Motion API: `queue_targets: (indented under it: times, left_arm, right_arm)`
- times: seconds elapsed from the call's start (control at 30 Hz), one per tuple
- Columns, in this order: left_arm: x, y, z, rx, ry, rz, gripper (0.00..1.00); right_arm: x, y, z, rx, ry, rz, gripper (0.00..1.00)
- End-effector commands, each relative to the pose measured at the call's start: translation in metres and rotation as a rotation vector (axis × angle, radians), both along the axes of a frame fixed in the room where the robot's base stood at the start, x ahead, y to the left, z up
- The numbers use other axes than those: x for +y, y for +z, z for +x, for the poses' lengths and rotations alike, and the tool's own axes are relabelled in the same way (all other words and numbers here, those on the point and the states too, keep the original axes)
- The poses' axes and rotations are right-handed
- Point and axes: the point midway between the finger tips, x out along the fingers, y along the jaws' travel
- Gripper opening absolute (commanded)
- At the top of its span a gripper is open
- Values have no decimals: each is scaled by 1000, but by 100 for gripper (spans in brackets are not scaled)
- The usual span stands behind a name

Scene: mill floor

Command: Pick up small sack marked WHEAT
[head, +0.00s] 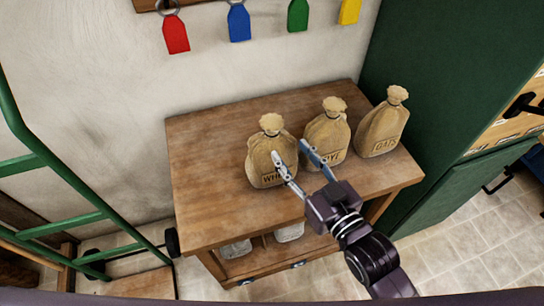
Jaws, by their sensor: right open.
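Three small tan sacks with tied tops stand upright in a row on a wooden table (205,195). The left sack (262,150), its label partly hidden and starting "WH", is the WHEAT sack. The middle sack (327,130) reads RYE, and the right sack (384,122) has a label that looks like OATS. My right gripper (288,153) is open at the table's front side. One finger overlaps the right edge of the WHEAT sack and the other lies in front of the RYE sack. I cannot tell whether either finger touches a sack. My left gripper is not in view.
A green cabinet (430,75) stands close to the table's right side. A green ladder-like frame (60,225) stands at the left. Coloured tags, including a red one (175,34), hang on the wall. Pale items (236,249) lie on the table's lower shelf. The tabletop's left part is bare.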

Motion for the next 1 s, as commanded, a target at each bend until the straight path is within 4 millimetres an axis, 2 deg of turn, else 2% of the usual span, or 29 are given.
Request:
queue_targets:
  times: [0.13,0.3,0.8,1.0]
  left_arm:
    - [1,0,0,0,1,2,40]
    - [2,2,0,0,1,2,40]
    - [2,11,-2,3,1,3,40]
    - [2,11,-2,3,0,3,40]
  right_arm:
    - [9,16,0,-63,26,32,43]
    - [16,21,11,-78,31,41,43]
    - [46,16,63,-75,29,40,43]
    - [48,15,66,-73,30,39,43]
